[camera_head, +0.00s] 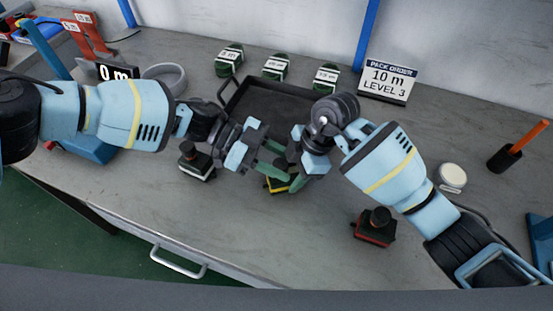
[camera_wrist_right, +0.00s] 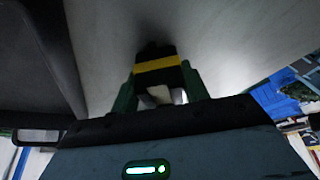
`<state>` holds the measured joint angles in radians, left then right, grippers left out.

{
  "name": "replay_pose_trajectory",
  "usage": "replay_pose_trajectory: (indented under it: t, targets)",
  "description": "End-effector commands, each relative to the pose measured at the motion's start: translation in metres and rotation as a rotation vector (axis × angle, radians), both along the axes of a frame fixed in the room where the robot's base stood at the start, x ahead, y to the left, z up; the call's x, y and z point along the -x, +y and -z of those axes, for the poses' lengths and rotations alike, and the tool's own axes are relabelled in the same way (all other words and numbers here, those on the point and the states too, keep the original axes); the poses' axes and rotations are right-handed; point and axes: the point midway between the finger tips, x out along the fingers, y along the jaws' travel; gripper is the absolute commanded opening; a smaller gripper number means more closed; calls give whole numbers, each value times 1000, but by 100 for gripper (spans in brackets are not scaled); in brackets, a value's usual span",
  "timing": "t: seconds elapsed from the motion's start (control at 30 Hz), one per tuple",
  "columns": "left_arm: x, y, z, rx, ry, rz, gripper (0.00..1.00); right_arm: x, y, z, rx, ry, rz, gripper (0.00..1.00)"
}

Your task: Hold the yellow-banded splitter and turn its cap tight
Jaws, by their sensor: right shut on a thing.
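The yellow-banded splitter (camera_head: 277,186) stands on the table in front of the black tray, largely covered by my grippers. Its yellow band (camera_wrist_right: 157,64) shows between two green fingers in the right wrist view. My right gripper (camera_head: 296,180) is shut on the splitter, with a finger on each side of its body. My left gripper (camera_head: 276,160) reaches in from the left, just above the splitter. Its green fingers look spread apart with a gap between them. The cap is hidden in the head view, and I cannot tell whether the left fingers touch it.
A white-banded splitter (camera_head: 196,164) stands to the left and a red-banded one (camera_head: 374,228) to the right. The black tray (camera_head: 232,94) lies behind, with several green labelled coils beyond it. A pack order sign (camera_head: 388,80) stands at the back. The front table edge is clear.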

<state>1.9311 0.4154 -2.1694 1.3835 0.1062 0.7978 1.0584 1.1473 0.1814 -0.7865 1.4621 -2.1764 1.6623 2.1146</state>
Motion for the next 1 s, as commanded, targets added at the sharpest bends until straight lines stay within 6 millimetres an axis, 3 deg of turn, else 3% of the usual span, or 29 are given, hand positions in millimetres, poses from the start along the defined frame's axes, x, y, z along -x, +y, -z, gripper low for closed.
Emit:
replay_pose_trajectory:
  t: [0.37,1.0]
  targets:
    - [-3,0,-2,4,-7,-76,40,3,1,2,0,6,-7,21]
    - [0,0,2,1,3,-481,40,1,1,0,-1,2,-4,21]
